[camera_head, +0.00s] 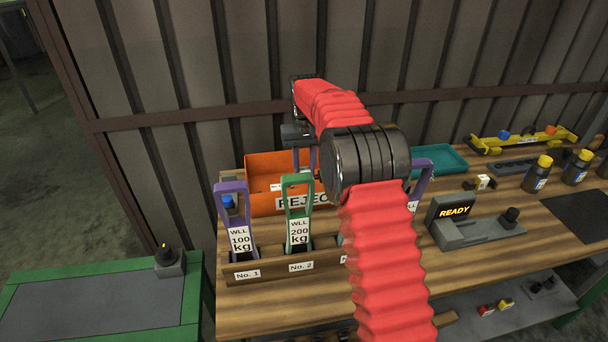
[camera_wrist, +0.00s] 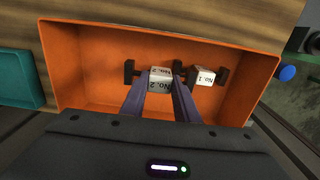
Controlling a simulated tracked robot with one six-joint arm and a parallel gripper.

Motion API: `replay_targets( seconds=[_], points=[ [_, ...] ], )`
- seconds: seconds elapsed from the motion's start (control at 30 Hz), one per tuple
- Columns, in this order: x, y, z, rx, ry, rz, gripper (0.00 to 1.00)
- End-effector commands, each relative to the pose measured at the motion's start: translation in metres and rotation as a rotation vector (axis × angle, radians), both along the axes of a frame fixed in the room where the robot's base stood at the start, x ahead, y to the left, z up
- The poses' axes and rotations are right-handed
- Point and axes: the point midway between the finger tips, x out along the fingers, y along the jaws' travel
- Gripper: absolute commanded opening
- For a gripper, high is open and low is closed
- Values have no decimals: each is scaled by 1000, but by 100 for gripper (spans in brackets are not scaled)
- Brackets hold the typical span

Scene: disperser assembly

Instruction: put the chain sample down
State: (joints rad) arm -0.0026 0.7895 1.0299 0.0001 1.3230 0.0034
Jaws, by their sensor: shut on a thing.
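The chain sample (camera_wrist: 159,80), a small block with a white No. 2 label and black ends, is between the fingers of my gripper (camera_wrist: 160,95) in the wrist view. My gripper is shut on it, over the orange REJECT bin (camera_wrist: 95,100). I cannot tell whether the sample touches the bin floor. A second sample (camera_wrist: 205,77), labelled No. 1, lies in the bin just to its right. In the head view the orange bin (camera_head: 262,170) stands at the back of the bench; my arm hides part of it and the held sample.
A wooden rack (camera_head: 270,272) in front of the bin holds upright tagged handles, purple (camera_head: 233,215) and green (camera_head: 298,205). A teal tray (camera_head: 440,160) stands right of the bin. A grey device reading READY (camera_head: 470,232) and several bottles (camera_head: 540,172) are further right.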

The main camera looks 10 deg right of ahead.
Motion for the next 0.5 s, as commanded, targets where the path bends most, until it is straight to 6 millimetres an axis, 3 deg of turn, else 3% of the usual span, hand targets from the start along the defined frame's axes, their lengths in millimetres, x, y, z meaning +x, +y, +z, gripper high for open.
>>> replay_targets(
  seconds=[0.2, 0.5],
  points=[
    [0, 0, -24, 0, -1, 0, 0],
    [0, -1, -25, 0, -2, -1, 0]
  ],
)
